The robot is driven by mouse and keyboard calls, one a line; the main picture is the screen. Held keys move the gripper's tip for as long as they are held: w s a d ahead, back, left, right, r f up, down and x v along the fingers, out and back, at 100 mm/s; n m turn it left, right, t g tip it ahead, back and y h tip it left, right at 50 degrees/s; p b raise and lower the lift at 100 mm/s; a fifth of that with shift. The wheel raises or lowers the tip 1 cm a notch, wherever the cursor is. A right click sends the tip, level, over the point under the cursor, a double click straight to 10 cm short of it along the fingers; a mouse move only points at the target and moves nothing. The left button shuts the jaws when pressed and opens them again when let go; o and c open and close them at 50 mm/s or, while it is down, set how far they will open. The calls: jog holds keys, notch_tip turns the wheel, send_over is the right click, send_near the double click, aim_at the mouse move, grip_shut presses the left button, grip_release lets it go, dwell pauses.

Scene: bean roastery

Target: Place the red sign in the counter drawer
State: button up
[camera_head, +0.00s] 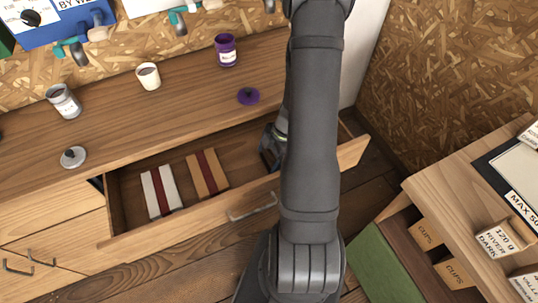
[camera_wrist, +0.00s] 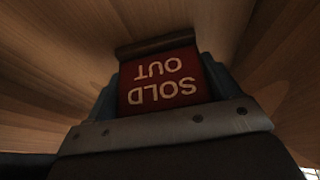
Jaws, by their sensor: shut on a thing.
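The red sign (camera_wrist: 160,82), lettered "SOLD OUT", fills the middle of the wrist view and appears upside down there. My gripper (camera_wrist: 160,70) is shut on it, with a jaw on either side. In the head view my gripper (camera_head: 271,146) is inside the right part of the open counter drawer (camera_head: 160,228), partly behind my arm. The sign is hidden in the head view. I cannot tell whether it touches the drawer floor.
Two banded boxes, one white (camera_head: 161,191) and one brown (camera_head: 207,173), lie in the drawer's left half. The counter (camera_head: 190,100) above holds several cups and loose lids. A side table (camera_head: 450,175) with small signs stands at right.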

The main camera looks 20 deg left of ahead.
jog(key=o, duration=0.9)
jog(key=shift+f, duration=0.1)
jog(key=v, duration=1.2)
jog(key=x, duration=1.1)
jog(key=shift+s+a+f, duration=0.1)
jog(key=shift+a+f, duration=0.05)
jog(key=shift+r, duration=0.4)
